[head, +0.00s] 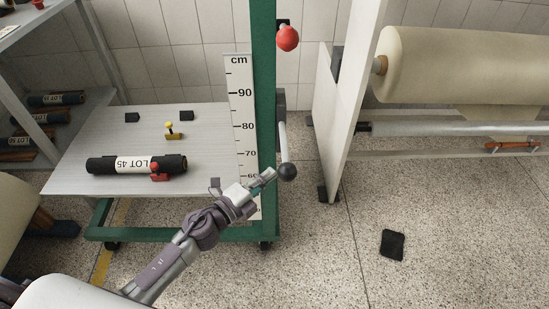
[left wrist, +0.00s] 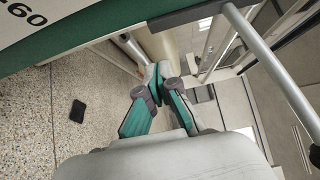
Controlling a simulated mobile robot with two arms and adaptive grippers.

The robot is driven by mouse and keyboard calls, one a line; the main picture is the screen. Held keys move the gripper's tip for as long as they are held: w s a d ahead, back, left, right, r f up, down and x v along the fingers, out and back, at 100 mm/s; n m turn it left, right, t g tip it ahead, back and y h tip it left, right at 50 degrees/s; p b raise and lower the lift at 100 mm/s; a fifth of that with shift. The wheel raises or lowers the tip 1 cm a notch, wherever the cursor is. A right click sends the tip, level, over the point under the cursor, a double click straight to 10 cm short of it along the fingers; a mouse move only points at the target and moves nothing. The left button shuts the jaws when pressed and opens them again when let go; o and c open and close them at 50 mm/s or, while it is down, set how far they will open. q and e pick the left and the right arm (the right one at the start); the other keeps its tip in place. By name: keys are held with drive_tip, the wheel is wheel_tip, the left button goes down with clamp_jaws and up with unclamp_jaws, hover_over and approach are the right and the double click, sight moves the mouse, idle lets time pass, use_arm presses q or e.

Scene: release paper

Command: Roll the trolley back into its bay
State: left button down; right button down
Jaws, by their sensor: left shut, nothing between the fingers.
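The trolley has a green frame (head: 190,234) on dark castors and a pale grey deck (head: 75,170). A tall green post (head: 263,60) with a cm scale (head: 242,110) rises at its right end. A silver lever (head: 283,145) with a black ball end (head: 288,172) hangs on the post's right side. My left gripper (head: 268,176) is shut and empty, its tips just left of the black ball in the head view; whether they touch cannot be told. Its fingers also show in the left wrist view (left wrist: 156,85). My right gripper is not in view.
A dark roll labelled LOT 45 (head: 135,164) lies on the deck. A yellow floor line (head: 101,268) runs beneath the trolley's left part. A white-sided stand (head: 345,110) holds a big cream roll (head: 460,65) at right. A black pad (head: 392,245) lies on otherwise open floor.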

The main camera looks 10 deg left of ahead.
use_arm(q)
drive_tip(key=shift+w+d, duration=0.15)
drive_tip(key=shift+w, duration=3.05)
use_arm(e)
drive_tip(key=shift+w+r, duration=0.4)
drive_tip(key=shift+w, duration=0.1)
